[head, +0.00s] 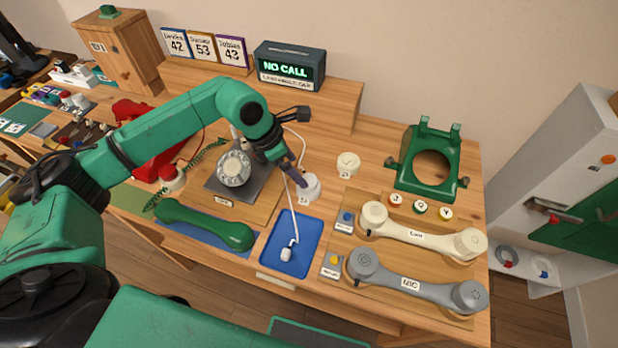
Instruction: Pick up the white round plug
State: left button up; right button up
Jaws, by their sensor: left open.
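A small white plug (287,253) lies in the blue tray (272,262) at the end of a white cord. Two white round pieces with small number labels stand behind the tray: a nearer one (311,190) and a farther one (348,163). I cannot tell from their shape whether they are plugs or sockets. My left gripper (300,181) is open, with its dark fingers pointing down at the nearer round piece and partly hiding it. I cannot tell whether they touch. My right gripper is not in view.
A dial phone (234,169) and a green handset (203,225) are left of the tray. Cream (421,236) and grey (414,283) handsets lie to the right. A green phone shell (430,160) stands behind them. A "NO CALL" display (289,66) is at the back.

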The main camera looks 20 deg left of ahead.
aim_at(307, 179)
pick_arm(q)
jog(key=p+x, duration=0.2)
jog(key=x, duration=0.4)
jog(key=shift+w+d+f, duration=0.15)
jog(key=shift+w+d, duration=0.05)
jog(key=shift+d, duration=0.1)
jog(key=shift+f, duration=0.15)
jog(key=c, duration=1.4)
jog(key=shift+o, duration=0.2)
